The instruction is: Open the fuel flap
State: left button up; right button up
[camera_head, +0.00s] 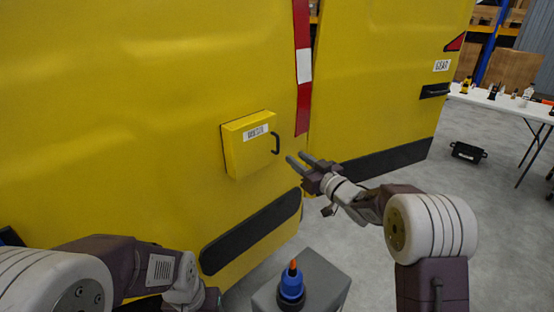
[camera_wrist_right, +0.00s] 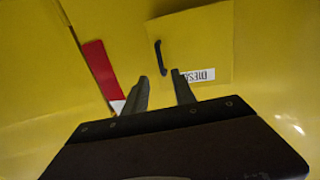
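The fuel flap (camera_head: 248,150) is a yellow square panel on the side of the yellow vehicle, with a white label and a black handle (camera_head: 276,143) at its right edge. It looks closed. My right gripper (camera_head: 296,160) is just right of the handle, open and apart from it. In the right wrist view, the flap (camera_wrist_right: 205,40) and handle (camera_wrist_right: 161,58) are ahead of my right gripper's parted fingertips (camera_wrist_right: 160,80), with nothing between them. My left arm is at the lower left of the head view; its fingers are not visible.
A grey box (camera_head: 328,284) with a blue bottle with an orange tip (camera_head: 291,280) stands in front, between my arms. A black bumper strip (camera_head: 250,232) runs below the flap. A white table (camera_head: 510,104) and a black case (camera_head: 468,152) are at the far right.

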aim_at(260, 149)
jog(key=p+x, duration=0.7)
jog(key=x, duration=0.2)
jog(key=shift+w+a, duration=0.2)
jog(key=shift+a, duration=0.05)
grip_shut()
dwell(1.1)
